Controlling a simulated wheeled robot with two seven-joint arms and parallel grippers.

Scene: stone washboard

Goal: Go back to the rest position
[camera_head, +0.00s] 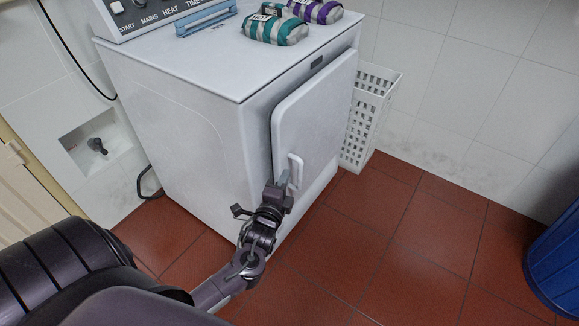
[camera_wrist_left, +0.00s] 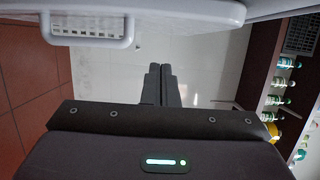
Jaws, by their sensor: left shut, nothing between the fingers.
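My left gripper (camera_head: 283,179) is in front of the white machine's door (camera_head: 305,125), close to its white handle (camera_head: 296,171). In the left wrist view the two dark fingers (camera_wrist_left: 162,82) are together with nothing between them. The handle (camera_wrist_left: 90,43) shows there to the left of the fingertips and is not between them. Whether the gripper touches the door or handle cannot be told. The door stands a little proud of the machine's front, with a dark gap along its left edge. My right gripper is not in view.
The white machine (camera_head: 180,110) carries teal (camera_head: 275,29) and purple (camera_head: 318,11) wrapped bundles and a blue object (camera_head: 206,19). A white basket (camera_head: 368,115) stands beside it. A blue bin (camera_head: 556,262) is at the right. The red tiled floor (camera_head: 400,250) between is clear.

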